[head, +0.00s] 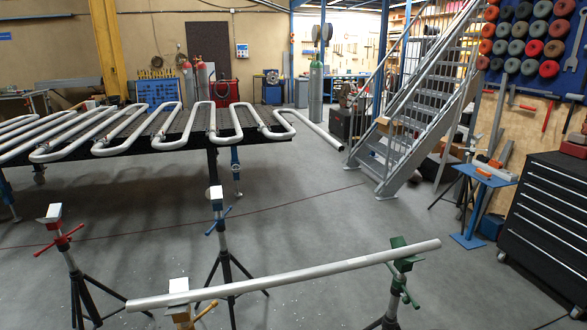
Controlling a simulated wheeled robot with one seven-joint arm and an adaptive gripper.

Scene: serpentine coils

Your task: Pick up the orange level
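A small blue stand (470,240) stands on the floor at the right, in front of the staircase foot and left of the black drawer cabinet. A few small items lie on its top. One of them is a small orange piece (484,172), which looks like the orange level, but it is too small to be sure. A pale grey bar-like item (497,172) lies against it. My gripper is not in view, so its state does not show.
A metal pipe (290,278) rests across stands in the foreground. A long table with serpentine coils (165,130) fills the left. A grey metal staircase (420,110) and black drawer cabinet (548,225) flank the blue stand.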

